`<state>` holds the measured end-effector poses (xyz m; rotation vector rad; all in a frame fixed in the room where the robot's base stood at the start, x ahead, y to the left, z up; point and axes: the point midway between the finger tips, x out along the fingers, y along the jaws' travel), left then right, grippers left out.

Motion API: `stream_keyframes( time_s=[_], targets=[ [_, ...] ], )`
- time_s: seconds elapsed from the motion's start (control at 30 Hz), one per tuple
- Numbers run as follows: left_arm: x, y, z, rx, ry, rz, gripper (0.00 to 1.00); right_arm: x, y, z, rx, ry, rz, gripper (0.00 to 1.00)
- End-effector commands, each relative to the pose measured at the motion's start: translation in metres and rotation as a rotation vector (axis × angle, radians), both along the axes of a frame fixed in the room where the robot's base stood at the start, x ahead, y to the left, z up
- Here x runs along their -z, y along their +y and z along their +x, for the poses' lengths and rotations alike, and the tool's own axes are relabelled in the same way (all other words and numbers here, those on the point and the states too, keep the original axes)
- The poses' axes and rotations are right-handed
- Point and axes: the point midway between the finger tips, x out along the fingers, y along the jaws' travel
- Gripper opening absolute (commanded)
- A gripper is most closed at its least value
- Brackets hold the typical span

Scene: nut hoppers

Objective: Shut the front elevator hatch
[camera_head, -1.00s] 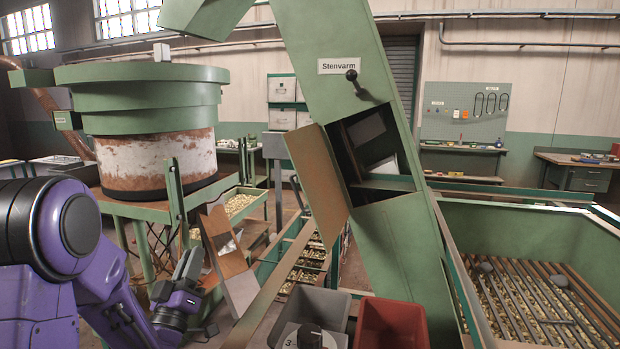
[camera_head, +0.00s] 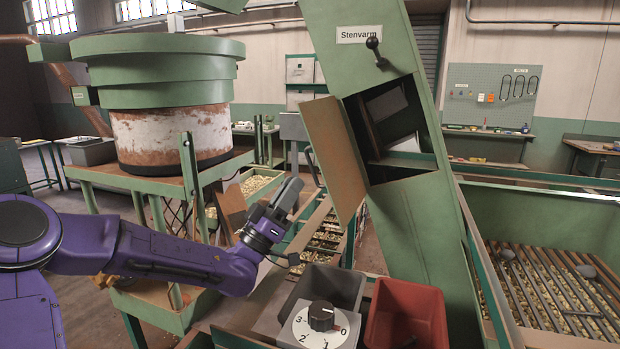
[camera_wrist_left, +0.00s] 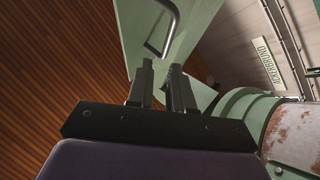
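The green elevator (camera_head: 425,215), labelled Stenvarm, leans in the middle of the head view. Its front hatch (camera_head: 335,158) hangs open to the left of the dark opening (camera_head: 395,125), with its brown inner side showing. A dark handle (camera_head: 311,166) sticks out on the hatch's far side. In the left wrist view, the green hatch face (camera_wrist_left: 150,65) and the grey bar handle (camera_wrist_left: 168,28) are ahead of the fingers. My left gripper (camera_head: 290,192) is below and left of the hatch, apart from the handle. Its fingers (camera_wrist_left: 162,88) are parted with nothing between them. My right gripper is out of view.
A dial box (camera_head: 318,325), a grey bin (camera_head: 325,285) and a red bin (camera_head: 407,315) stand in front of the elevator. A large green drum (camera_head: 160,70) is at the left. A green hopper with a bar grate (camera_head: 550,285) is at the right.

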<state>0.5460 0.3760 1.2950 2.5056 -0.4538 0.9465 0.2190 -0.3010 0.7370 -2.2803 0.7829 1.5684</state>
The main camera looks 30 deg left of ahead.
Motion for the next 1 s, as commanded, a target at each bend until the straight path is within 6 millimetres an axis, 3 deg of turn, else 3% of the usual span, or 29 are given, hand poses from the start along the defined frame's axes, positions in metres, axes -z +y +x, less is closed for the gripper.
stream_keyframes(
  time_s=[0.03,0.13,0.17,0.2,0.33,0.5,0.77,0.83,1.0],
  targets=[
    [0.008,0.001,0.006,-0.004,-0.005,-0.007,0.21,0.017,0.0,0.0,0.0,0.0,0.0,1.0],
    [0.011,-0.004,0.026,-0.004,0.0,0.001,0.21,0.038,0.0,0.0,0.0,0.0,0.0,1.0],
    [0.005,-0.004,0.031,-0.004,-0.001,-0.001,0.21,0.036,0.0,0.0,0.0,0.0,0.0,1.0],
    [-0.013,-0.006,0.037,-0.004,0.002,0.001,0.21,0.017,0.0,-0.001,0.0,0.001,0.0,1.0],
    [-0.027,-0.009,0.052,-0.005,0.004,0.002,0.21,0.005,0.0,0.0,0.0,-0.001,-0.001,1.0],
    [-0.035,-0.011,0.062,-0.004,0.003,0.001,0.21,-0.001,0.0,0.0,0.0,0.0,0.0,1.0],
    [-0.034,-0.012,0.063,-0.003,0.002,0.0,0.21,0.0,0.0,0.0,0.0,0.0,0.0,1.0],
    [-0.034,-0.012,0.063,-0.004,0.002,0.001,0.01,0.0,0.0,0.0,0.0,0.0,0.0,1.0],
    [-0.034,-0.009,0.063,-0.004,0.002,0.001,0.0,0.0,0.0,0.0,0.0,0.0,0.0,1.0]
  ],
)
